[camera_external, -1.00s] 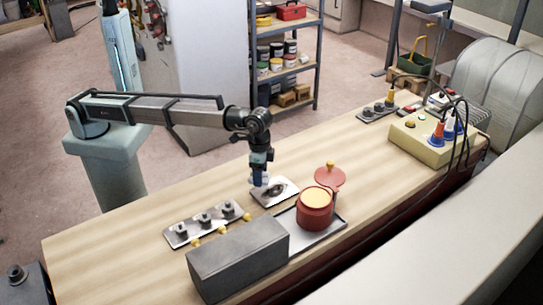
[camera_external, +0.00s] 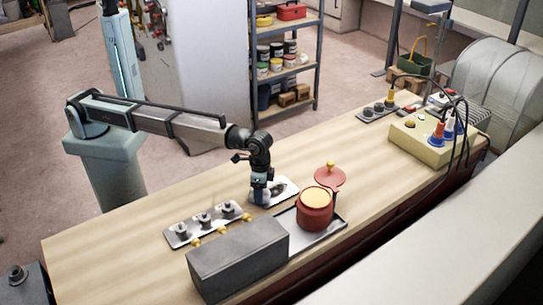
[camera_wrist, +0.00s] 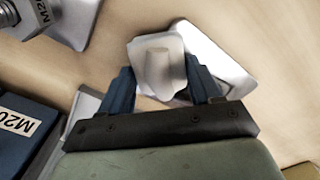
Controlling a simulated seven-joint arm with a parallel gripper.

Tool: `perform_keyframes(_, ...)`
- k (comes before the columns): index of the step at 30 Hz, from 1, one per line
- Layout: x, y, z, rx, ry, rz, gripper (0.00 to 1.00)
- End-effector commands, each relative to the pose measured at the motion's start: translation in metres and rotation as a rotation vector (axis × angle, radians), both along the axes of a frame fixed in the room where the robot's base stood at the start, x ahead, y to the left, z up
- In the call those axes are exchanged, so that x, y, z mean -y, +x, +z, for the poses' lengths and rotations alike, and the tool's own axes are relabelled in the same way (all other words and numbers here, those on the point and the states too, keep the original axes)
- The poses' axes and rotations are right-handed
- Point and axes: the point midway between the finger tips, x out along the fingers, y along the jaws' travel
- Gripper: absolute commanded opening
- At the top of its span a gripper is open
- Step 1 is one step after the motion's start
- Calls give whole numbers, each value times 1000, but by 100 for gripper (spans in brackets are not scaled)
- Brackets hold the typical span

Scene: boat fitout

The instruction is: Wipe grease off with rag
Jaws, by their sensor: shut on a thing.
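A white rag (camera_wrist: 158,66) is pinched between the blue fingers of my gripper (camera_wrist: 165,85) in the wrist view. The rag is bunched up and lies over the left part of a metal plate (camera_wrist: 222,58). In the external view my gripper (camera_external: 260,200) is low at the left edge of this plate (camera_external: 288,184), which lies flat on the bench. A dark grease patch (camera_external: 279,188) shows on the plate, right of my gripper. In the wrist view the rag and fingers hide part of the plate, and I cannot tell whether the rag touches it.
A red pot (camera_external: 315,210) stands on a tray, with its red lid (camera_external: 329,176) behind it. A grey box (camera_external: 238,262) is at the front. A plate with several bolts (camera_external: 206,225) lies left of my gripper. The bench (camera_external: 130,238) is clear at far left.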

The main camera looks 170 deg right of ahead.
Motion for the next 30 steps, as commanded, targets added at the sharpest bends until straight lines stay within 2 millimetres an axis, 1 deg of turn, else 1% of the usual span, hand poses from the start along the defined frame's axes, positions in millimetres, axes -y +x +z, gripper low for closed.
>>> perform_keyframes(1,-6,-5,2,-1,1,2,35)
perform_keyframes(3,-11,-10,-1,-1,1,2,34)
perform_keyframes(4,-13,-11,1,-1,1,2,34)
perform_keyframes(30,-68,-67,0,-1,1,2,34)
